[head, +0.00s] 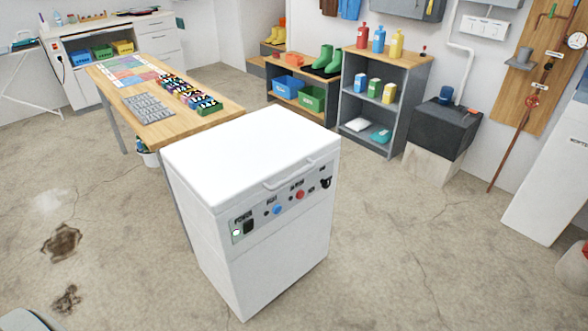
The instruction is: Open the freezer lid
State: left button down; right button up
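A white chest freezer (262,225) stands on the floor in the middle of the head view. Its flat white lid (245,150) is closed. A light bar handle (290,176) runs along the lid's front edge. Below the handle is a control panel (285,207) with a dark switch, a blue button, a red button and a dark knob or latch (326,183) at its right end. Neither of my grippers shows in the head view, and nothing touches the freezer's lid or handle.
A wooden table (220,116) with colored racks stands close behind the freezer at the left. A grey shelf (390,118) and a dark box on a pale stand (440,128) are behind to the right. The concrete floor (420,260) in front and right is mostly clear.

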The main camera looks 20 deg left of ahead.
aim_at(224, 164)
jog(key=u, duration=0.7)
